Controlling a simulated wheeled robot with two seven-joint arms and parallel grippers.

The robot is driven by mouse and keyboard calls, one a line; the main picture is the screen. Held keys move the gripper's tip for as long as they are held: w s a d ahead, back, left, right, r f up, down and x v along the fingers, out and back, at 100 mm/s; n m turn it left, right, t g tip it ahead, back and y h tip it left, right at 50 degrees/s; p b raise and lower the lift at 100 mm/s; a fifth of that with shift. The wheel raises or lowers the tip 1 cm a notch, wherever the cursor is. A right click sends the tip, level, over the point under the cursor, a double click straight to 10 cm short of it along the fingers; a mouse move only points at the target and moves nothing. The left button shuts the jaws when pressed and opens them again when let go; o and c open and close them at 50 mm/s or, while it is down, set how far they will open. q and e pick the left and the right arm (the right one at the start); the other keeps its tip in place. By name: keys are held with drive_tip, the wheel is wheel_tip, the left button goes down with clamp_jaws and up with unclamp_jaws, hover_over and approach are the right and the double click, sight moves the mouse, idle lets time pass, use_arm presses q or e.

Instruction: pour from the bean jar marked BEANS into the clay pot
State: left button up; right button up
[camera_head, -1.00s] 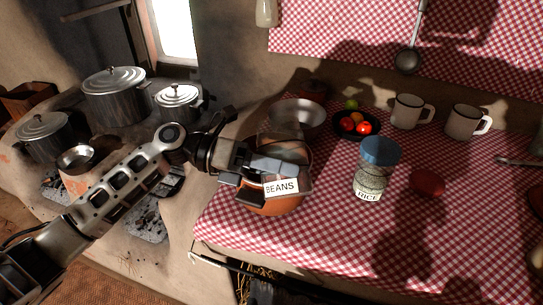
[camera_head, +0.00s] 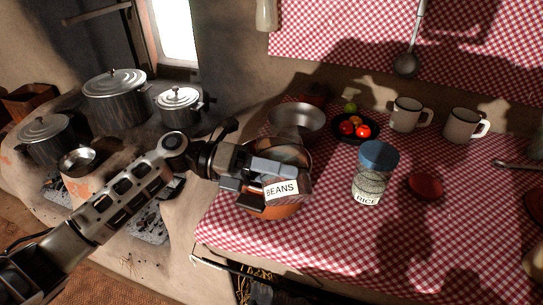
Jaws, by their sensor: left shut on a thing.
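My left gripper (camera_head: 264,180) is shut on the bean jar (camera_head: 284,190), whose white label reads BEANS. The jar is tilted, with its label towards me, and is held over the clay pot (camera_head: 272,211). The clay pot is orange-brown and stands at the left end of the checked table. The jar and gripper hide much of the pot and its mouth, so I cannot tell whether beans are falling. My right gripper is not in view.
A RICE jar with a blue lid (camera_head: 375,172) stands right of the pot, with a dark red lid (camera_head: 425,186) beyond it. A metal bowl (camera_head: 297,117) and a black bowl of fruit (camera_head: 357,128) are behind. Two mugs (camera_head: 407,114) stand further right. The front right cloth is clear.

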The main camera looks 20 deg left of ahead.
sight(276, 148)
use_arm(q)
drive_tip(key=shift+r+n+p, duration=0.1)
drive_tip(key=shift+n+p, duration=0.3)
drive_tip(key=shift+p, duration=0.55)
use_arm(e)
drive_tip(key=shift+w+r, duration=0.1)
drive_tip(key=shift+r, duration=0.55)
use_arm(q)
drive_tip(key=shift+h+p, duration=0.3)
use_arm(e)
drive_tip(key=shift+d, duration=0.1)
use_arm(q)
drive_tip(key=shift+n+p, duration=0.3)
drive_tip(key=shift+p, duration=0.15)
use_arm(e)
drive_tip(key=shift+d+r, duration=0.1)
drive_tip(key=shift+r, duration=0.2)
use_arm(q)
drive_tip(key=shift+n+p, duration=0.3)
drive_tip(key=shift+p, duration=0.15)
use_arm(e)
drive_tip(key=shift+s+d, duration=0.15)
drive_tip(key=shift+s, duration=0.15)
use_arm(q)
drive_tip(key=shift+h, duration=0.3)
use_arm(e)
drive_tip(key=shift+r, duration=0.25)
